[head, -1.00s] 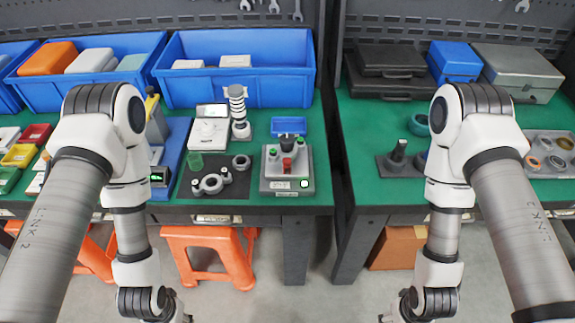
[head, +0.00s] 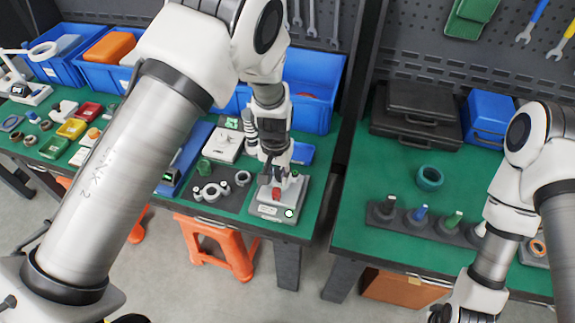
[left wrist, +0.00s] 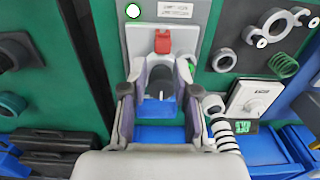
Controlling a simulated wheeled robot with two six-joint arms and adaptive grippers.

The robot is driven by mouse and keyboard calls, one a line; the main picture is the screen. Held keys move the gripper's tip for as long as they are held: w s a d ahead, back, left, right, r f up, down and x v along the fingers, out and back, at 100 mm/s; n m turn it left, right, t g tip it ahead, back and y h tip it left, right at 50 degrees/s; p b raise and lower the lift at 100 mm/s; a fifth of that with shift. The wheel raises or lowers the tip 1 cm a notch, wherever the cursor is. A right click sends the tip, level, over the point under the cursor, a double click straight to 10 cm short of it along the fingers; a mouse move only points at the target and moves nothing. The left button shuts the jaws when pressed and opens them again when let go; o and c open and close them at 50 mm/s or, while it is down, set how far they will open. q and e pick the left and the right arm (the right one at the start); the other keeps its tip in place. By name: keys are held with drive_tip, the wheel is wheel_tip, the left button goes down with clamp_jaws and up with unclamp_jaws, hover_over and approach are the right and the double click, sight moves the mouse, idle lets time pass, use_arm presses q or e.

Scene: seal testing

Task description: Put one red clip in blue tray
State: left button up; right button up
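The red clip (head: 276,193) sits on the grey test device (head: 268,210) at the front of the left table. It also shows in the left wrist view (left wrist: 163,40), just beyond my fingertips. My left gripper (head: 274,176) points down over the device, close to the clip. In the left wrist view its two fingers (left wrist: 160,78) are apart with a gap between them, and the clip is not clearly held. The small blue tray (head: 303,154) lies behind the device and is partly hidden by my gripper. Only an edge of my right gripper (head: 438,314) shows at the bottom.
Large blue bins (head: 312,92) stand at the back. A white instrument (head: 224,143) and a grey ringed part (head: 210,191) are left of the device. A gap separates the left table from the right one, which holds black cases (head: 415,115) and a teal ring (head: 429,178).

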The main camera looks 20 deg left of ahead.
sight(276, 190)
use_arm(q)
wheel_tip(276, 190, down, 7)
drive_tip(key=shift+a+f+p, duration=0.15)
drive_tip(key=shift+f+p, duration=0.05)
drive_tip(key=shift+p, duration=0.6)
drive_tip(key=shift+s, duration=0.1)
clamp_jaws()
drive_tip(key=shift+r, duration=0.1)
